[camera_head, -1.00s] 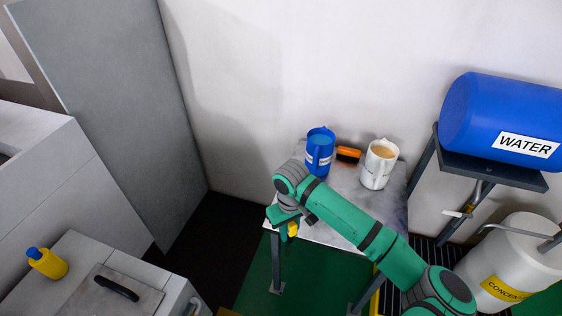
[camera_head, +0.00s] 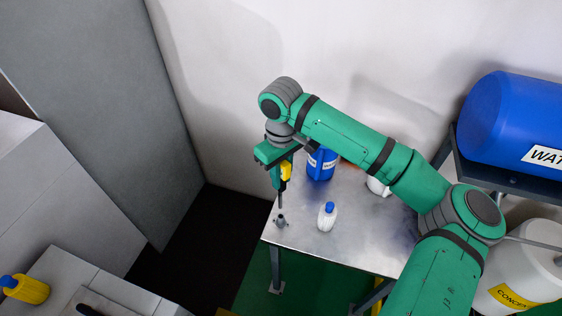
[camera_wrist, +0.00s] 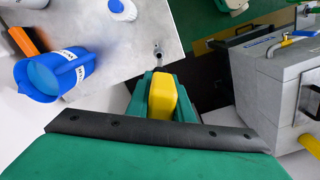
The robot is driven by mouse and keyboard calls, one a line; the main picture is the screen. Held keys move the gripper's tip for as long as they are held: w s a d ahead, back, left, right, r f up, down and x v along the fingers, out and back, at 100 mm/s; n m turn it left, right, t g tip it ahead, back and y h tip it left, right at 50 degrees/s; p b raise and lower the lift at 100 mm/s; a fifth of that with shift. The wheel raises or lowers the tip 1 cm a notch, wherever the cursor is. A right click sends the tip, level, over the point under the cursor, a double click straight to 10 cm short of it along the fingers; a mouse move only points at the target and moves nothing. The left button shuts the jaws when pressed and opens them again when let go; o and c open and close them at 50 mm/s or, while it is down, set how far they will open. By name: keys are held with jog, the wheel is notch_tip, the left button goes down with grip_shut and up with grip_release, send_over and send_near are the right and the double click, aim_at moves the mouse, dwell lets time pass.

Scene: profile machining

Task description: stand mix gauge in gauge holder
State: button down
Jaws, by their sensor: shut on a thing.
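The mix gauge is a yellow body (camera_head: 286,171) with a thin dark rod below it. It also shows in the wrist view (camera_wrist: 162,96), between the green fingers. My gripper (camera_head: 276,176) is shut on it, above the table's front left corner. The gauge looks about upright, rod pointing down. The gauge holder, a small grey piece (camera_head: 280,221), stands on the table right below the rod and shows in the wrist view (camera_wrist: 157,50). I cannot tell whether the rod tip touches or enters the holder.
A white bottle with a blue cap (camera_head: 327,217) stands right of the holder. A blue jug (camera_head: 321,165) stands behind, and a white jug (camera_head: 377,187) is mostly hidden by my arm. An orange thing (camera_wrist: 35,39) lies by the blue jug. The metal table (camera_head: 350,245) is otherwise clear.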

aim_at(282, 187)
jog(key=shift+w+a, duration=0.15)
jog(key=shift+w, duration=0.2)
jog(key=shift+r, duration=0.1)
jog(key=shift+s, duration=0.2)
jog(key=shift+d+f, duration=0.2)
jog(key=shift+f, duration=5.1)
dwell(1.3)
jog(key=shift+d, duration=0.2)
dwell(0.3)
jog(key=c, duration=1.5)
grip_release()
jog(key=shift+a, duration=0.1)
